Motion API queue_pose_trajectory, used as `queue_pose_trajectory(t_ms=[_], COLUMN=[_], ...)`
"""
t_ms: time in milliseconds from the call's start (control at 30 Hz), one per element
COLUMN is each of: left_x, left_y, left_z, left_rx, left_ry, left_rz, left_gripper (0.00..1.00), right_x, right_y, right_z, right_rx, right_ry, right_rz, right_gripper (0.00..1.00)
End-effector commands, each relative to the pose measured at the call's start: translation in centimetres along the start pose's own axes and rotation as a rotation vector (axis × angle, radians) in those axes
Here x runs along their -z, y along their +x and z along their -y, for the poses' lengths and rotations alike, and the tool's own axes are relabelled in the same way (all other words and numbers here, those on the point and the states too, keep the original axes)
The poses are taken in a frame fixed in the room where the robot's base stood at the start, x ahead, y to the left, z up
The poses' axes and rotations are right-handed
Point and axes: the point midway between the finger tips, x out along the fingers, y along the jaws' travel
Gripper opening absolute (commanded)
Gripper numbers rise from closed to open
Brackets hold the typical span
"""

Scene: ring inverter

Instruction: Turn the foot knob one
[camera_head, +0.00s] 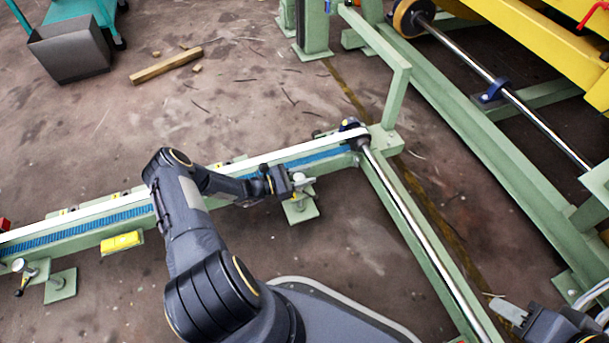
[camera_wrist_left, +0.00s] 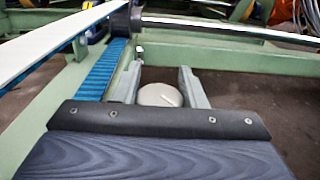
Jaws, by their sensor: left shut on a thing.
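The foot knob (camera_head: 299,179) is a pale, round knob above a green foot plate beside the green conveyor frame. In the left wrist view it is a beige disc (camera_wrist_left: 160,95) with a thin line across its top. My left gripper (camera_head: 302,183) is at this knob, its two grey fingers on either side of the disc, shut on it. The stem below the knob is mostly hidden in the wrist view. My right gripper (camera_head: 508,312) is at the lower right edge of the head view, away from the knob; its finger opening is unclear.
A green conveyor beam (camera_head: 80,226) with a blue belt runs behind my left arm. Another foot (camera_head: 62,285) stands at the left. A steel shaft (camera_head: 420,238) runs along the right-hand frame. A wooden block (camera_head: 165,67) and a grey bin (camera_head: 70,50) are farther back.

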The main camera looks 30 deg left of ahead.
Motion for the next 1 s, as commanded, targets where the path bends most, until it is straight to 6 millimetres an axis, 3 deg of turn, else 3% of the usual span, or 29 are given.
queue_pose_trajectory(t_ms=[33, 200, 533, 1000], left_x=[0.1, 0.1, -0.1, 0.0], left_y=[-0.1, 0.0, -0.5, -7.3], left_z=[0.0, 0.0, 0.0, 0.0], left_rx=[-0.002, -0.002, -0.002, -0.002], left_ry=[-0.001, -0.001, 0.000, 0.000], left_rz=[-0.002, -0.001, 0.000, -0.001], left_gripper=[0.40, 0.59, 0.59, 0.59], right_x=[0.0, 0.0, 0.1, 0.9], right_y=[0.0, 0.0, -0.2, -1.8], right_z=[0.0, 0.0, 0.1, 0.8], right_rx=[0.000, 0.000, 0.000, 0.000], right_ry=[0.000, 0.000, 0.000, 0.000], right_rz=[0.000, 0.000, 0.000, 0.000], right_gripper=[0.36, 0.36, 0.36, 0.36])
